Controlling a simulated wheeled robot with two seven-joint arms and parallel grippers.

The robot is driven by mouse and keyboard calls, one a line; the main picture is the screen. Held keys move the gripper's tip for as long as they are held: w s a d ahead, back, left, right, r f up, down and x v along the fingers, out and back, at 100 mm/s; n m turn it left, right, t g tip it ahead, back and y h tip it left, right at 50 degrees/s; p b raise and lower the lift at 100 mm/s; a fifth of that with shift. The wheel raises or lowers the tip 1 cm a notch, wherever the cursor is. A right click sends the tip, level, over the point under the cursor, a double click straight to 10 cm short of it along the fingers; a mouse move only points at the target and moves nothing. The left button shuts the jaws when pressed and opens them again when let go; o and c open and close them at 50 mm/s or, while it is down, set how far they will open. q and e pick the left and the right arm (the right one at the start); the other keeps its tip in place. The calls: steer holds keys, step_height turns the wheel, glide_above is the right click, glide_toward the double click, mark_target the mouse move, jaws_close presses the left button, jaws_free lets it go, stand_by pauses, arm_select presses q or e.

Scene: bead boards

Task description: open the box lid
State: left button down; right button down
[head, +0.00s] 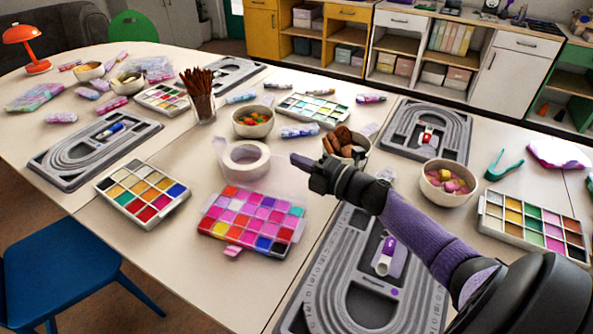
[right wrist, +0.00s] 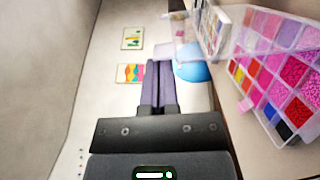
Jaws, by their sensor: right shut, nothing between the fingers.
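The bead box (head: 250,222) holds pink, red, purple and other coloured beads in compartments. Its clear lid (head: 285,182) stands raised at the box's back edge, tilted up and away from the beads. In the right wrist view the bead box (right wrist: 285,75) is at the right, with the see-through lid (right wrist: 187,52) beside it. My right gripper (head: 297,160) is shut and empty, above the table by the lid's right upper side. Its purple fingers (right wrist: 160,80) lie together in the wrist view. I cannot tell whether they touch the lid. My left gripper is out of view.
A white tape roll (head: 229,162) lies behind the lid. A bowl of brown pieces (head: 357,155) is behind my right gripper. A grey bead board (head: 300,312) lies under my right arm. Another bead box (head: 150,218) is at the left. Bare table lies in front of the pink box.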

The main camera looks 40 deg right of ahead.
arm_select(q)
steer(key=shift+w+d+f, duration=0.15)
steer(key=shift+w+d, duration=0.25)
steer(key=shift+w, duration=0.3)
arm_select(e)
steer(key=shift+w+d+r+m, duration=0.15)
steer(key=shift+w+d, duration=0.2)
steer(key=shift+d, duration=0.25)
steer(key=shift+w+d+m, duration=0.15)
steer(key=shift+w+d, duration=0.2)
steer(key=shift+d, duration=0.25)
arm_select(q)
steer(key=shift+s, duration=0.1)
